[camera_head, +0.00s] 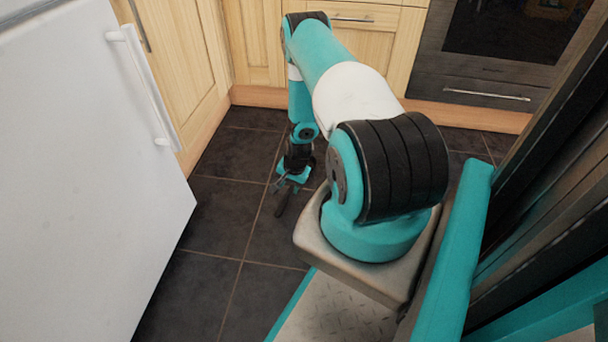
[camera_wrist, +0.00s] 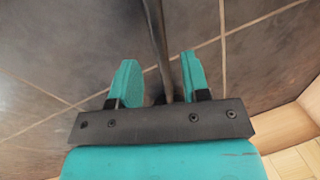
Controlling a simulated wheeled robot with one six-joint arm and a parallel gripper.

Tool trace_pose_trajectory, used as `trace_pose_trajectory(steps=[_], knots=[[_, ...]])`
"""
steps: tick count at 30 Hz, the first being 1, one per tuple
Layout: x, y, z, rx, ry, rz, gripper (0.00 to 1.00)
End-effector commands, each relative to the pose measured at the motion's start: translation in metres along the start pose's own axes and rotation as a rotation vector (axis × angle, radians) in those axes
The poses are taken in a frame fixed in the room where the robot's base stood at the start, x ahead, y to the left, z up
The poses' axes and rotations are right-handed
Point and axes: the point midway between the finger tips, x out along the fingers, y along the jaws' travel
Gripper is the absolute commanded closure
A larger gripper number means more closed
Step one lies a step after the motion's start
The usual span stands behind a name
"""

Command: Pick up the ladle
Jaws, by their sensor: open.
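The ladle shows in the wrist view as a long dark handle (camera_wrist: 156,35) running from the top edge down between my fingers. Its lower part is hidden behind the dark plate of my gripper, and its bowl cannot be made out. My gripper (camera_wrist: 160,80) is open, with one teal finger on each side of the handle and a gap to both. In the head view my gripper (camera_head: 291,180) points down close to the floor, and a dark piece of the ladle (camera_head: 281,205) shows just below it.
The floor (camera_head: 215,285) is dark tile with pale grout lines and is clear around the gripper. A white fridge (camera_head: 80,170) stands at the left. Wooden cabinets (camera_head: 185,70) line the corner behind, and an oven (camera_head: 490,60) is at the back right.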

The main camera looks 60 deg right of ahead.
Motion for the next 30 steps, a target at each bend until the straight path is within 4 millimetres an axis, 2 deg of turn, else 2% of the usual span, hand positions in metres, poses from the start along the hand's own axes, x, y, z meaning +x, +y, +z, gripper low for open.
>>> trace_pose_trajectory(steps=[5, 13, 22, 27, 28, 30], knots=[[0.012, 0.001, 0.0, -0.001, 0.0, 0.0, 0.57], [0.05, 0.002, -0.002, 0.0, 0.001, -0.001, 0.57], [0.051, 0.001, -0.001, 0.001, 0.0, 0.0, 0.57], [0.051, 0.001, -0.001, 0.0, 0.0, 0.0, 0.96], [0.051, 0.001, -0.001, 0.0, 0.0, 0.0, 1.0], [0.051, 0.001, -0.001, 0.0, 0.0, 0.0, 1.0]])
